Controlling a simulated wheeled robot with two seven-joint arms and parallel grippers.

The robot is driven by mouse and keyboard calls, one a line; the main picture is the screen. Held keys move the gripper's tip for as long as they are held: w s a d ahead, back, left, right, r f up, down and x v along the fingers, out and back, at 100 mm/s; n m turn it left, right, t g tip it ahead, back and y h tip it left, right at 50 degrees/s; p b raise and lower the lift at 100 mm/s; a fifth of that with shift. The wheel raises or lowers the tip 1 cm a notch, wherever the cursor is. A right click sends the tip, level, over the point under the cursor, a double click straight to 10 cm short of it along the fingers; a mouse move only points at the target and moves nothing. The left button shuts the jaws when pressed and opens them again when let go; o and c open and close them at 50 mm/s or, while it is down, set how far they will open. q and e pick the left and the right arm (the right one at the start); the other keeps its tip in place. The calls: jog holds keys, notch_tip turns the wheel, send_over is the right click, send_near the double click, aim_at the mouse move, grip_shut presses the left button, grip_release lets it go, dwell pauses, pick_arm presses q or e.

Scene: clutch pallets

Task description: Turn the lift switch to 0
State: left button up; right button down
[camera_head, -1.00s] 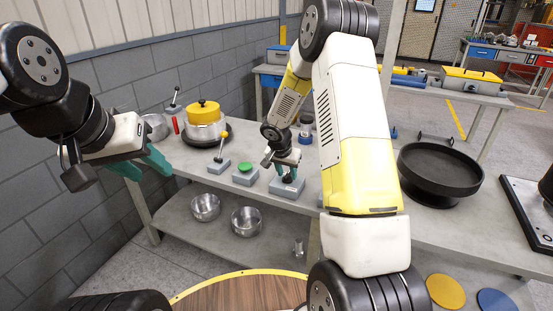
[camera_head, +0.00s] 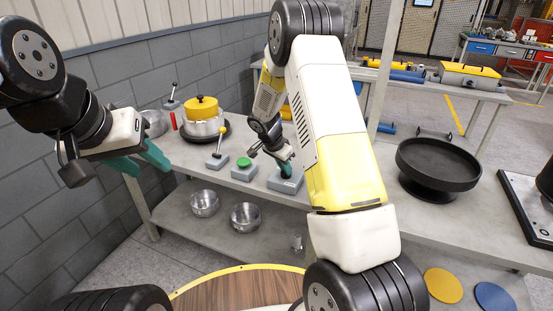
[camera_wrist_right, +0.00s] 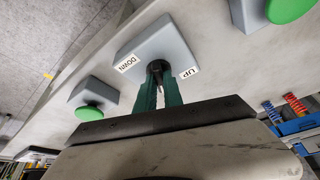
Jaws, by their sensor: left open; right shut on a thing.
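The lift switch is a grey box (camera_head: 292,185) on the table, right of the green-button box. In the right wrist view the grey switch box (camera_wrist_right: 172,41) carries the labels DOWN and UP, and no 0 mark is visible. My right gripper (camera_head: 286,168) points down at the switch. Its teal fingers (camera_wrist_right: 158,88) are closed on the dark switch knob (camera_wrist_right: 155,68), which stands between the two labels; the fingers hide part of it. My left gripper (camera_head: 140,163) is open and empty, in the air left of the table.
A green-button box (camera_head: 244,171) and a lever box with yellow knob (camera_head: 217,161) stand left of the switch. A yellow-topped pot (camera_head: 202,118) is behind them. A black round tray (camera_head: 437,170) stands right. Metal bowls (camera_head: 205,203) sit on the lower shelf.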

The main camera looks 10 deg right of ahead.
jog(key=m+g, duration=0.1)
jog(key=m, duration=0.2)
jog(key=m+g, duration=0.1)
jog(key=m, duration=0.2)
jog(key=shift+w+g+h, duration=0.2)
jog(key=shift+g+h, duration=0.1)
jog(key=shift+h, duration=0.1)
jog(key=c, duration=1.4)
grip_release()
